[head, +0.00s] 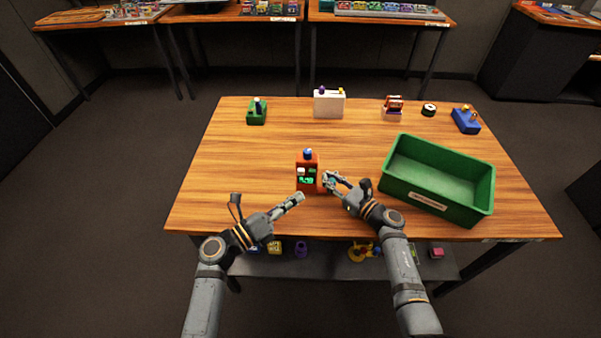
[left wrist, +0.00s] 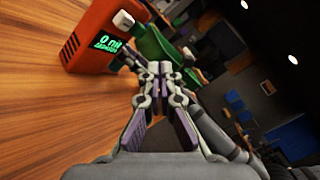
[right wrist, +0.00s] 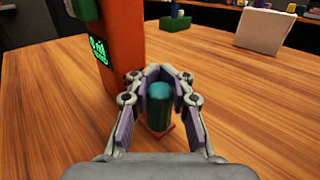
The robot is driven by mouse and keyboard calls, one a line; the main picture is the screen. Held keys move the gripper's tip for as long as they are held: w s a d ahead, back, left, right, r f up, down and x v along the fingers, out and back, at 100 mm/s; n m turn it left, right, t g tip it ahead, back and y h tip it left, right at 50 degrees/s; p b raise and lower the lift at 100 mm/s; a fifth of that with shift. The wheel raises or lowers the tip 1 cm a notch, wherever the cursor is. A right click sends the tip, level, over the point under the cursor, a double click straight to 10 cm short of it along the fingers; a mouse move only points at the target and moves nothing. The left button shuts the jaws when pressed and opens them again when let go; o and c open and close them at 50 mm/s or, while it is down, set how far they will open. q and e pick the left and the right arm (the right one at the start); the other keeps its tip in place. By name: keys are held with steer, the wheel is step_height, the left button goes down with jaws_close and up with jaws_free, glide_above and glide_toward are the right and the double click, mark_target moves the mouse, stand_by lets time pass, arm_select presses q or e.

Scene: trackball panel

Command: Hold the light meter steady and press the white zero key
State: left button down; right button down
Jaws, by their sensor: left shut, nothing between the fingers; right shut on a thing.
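The light meter (head: 307,180) is an upright red-orange box near the table's front middle, with a blue top part and a lit green display. Its display also shows in the left wrist view (left wrist: 112,44), reading what looks like "0 nit", and in the right wrist view (right wrist: 99,50). The white key (head: 301,171) sits on its front; it stands out in the left wrist view (left wrist: 123,20). My right gripper (head: 328,182) is shut on a teal cylinder (right wrist: 160,100) beside the meter; whether they are joined I cannot tell. My left gripper (head: 300,198) is shut, empty, just in front of the meter.
A green bin (head: 432,199) stands to the right. Along the back are a green block (head: 257,112), a white box (head: 329,104), a red-and-white device (head: 393,108), a black round item (head: 429,110) and a blue block (head: 466,121).

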arm_select(q)
steer(key=s+a+r, duration=0.2)
steer(key=s+a, duration=0.3)
steer(key=a, duration=0.1)
steer(key=shift+s+r, duration=0.15)
steer(key=shift+r, duration=0.15)
stand_by(0.5)
arm_select(e)
steer(key=c, duration=1.1)
jaws_free()
steer(key=shift+d, duration=0.1)
steer(key=v, duration=1.2)
